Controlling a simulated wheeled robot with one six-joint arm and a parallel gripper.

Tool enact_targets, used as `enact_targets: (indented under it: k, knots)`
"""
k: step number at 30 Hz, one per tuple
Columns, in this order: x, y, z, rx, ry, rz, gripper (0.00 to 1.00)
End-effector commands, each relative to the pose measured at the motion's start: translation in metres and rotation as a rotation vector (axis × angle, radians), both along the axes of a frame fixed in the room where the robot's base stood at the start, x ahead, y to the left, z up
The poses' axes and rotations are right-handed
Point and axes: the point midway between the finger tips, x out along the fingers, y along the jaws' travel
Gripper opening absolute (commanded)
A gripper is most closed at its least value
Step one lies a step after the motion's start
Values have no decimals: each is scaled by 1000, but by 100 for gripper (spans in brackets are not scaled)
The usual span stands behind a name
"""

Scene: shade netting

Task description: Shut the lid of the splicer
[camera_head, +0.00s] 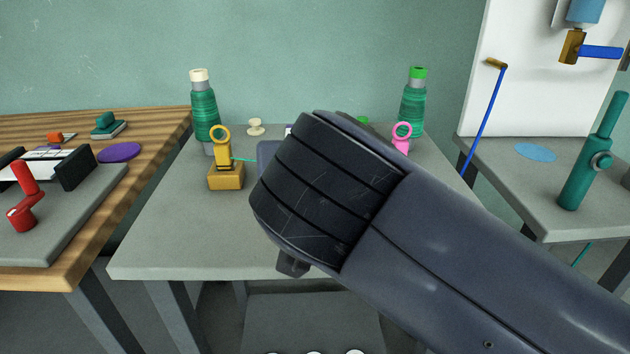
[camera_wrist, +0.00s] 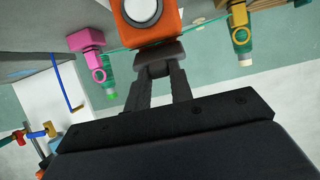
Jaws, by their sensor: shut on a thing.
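The splicer (camera_wrist: 176,32) shows in the wrist view as an orange body with a round white face, at the top centre. My gripper (camera_wrist: 161,70) is shut on a dark grey tab (camera_wrist: 160,51) at the splicer's near edge, which seems to belong to the lid. I cannot tell how far the lid stands open. In the head view my arm covers the splicer and the gripper's fingers. A thin teal line runs by the splicer between a yellow ringed post (camera_head: 223,160) and a pink ringed post (camera_head: 401,137).
The grey middle table (camera_head: 180,245) has free room in front. Two green spools (camera_head: 204,112) (camera_head: 413,105) stand at its back corners. A wooden bench (camera_head: 60,283) with a red clamp (camera_head: 25,200) is at left. A green tool (camera_head: 590,165) stands on the right table.

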Motion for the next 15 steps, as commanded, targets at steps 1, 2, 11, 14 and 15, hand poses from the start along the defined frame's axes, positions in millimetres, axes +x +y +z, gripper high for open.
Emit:
enact_targets:
  k: [1,2,11,14,15]
  knots:
    - [-2,1,-12,0,-30,4,0]
    - [-3,1,-12,-1,-48,4,0]
    - [-8,0,-22,-10,-225,2,0]
    - [-9,1,-25,-12,-286,3,0]
    - [-10,1,-27,-13,-310,3,0]
